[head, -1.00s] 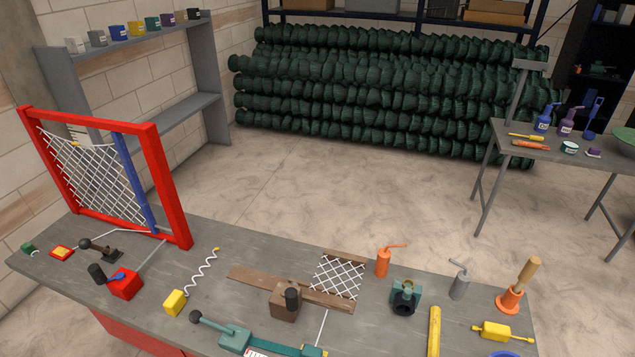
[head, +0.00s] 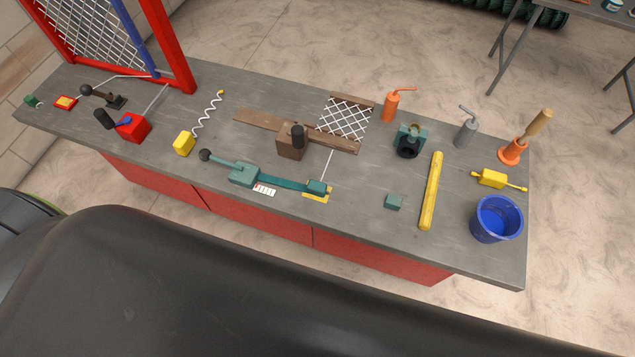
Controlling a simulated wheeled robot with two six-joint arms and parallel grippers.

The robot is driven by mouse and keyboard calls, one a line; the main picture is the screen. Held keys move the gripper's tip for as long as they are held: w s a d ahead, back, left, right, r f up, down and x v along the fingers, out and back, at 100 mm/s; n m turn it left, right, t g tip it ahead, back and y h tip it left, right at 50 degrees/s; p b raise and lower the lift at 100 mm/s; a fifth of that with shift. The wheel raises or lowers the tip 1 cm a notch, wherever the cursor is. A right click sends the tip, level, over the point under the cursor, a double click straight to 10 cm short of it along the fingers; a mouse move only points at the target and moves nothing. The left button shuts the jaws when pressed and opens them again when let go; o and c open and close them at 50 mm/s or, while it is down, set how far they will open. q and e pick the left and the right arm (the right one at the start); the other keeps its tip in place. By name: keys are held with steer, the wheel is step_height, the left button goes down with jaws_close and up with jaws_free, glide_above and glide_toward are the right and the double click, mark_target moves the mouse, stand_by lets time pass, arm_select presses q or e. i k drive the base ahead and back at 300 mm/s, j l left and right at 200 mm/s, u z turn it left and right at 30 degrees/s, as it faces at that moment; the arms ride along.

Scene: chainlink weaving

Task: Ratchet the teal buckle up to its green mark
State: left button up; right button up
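The teal buckle (head: 244,175) sits on the front middle of the grey workbench in the head view. Its lever ends in a dark ball knob (head: 205,155) pointing left. A teal strap (head: 285,183) runs right from it to a teal end block (head: 317,187) on a yellow plate. A white scale card (head: 265,190) with small marks lies just in front of the strap; I cannot make out a green mark on it at this size. Neither of my grippers is in view.
A brown block with a black knob (head: 291,143) stands behind the strap. A red frame with mesh (head: 168,45) rises at the back left. The bench front is mostly clear.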

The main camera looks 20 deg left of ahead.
mark_target(205, 155)
steer(key=u, duration=1.4)
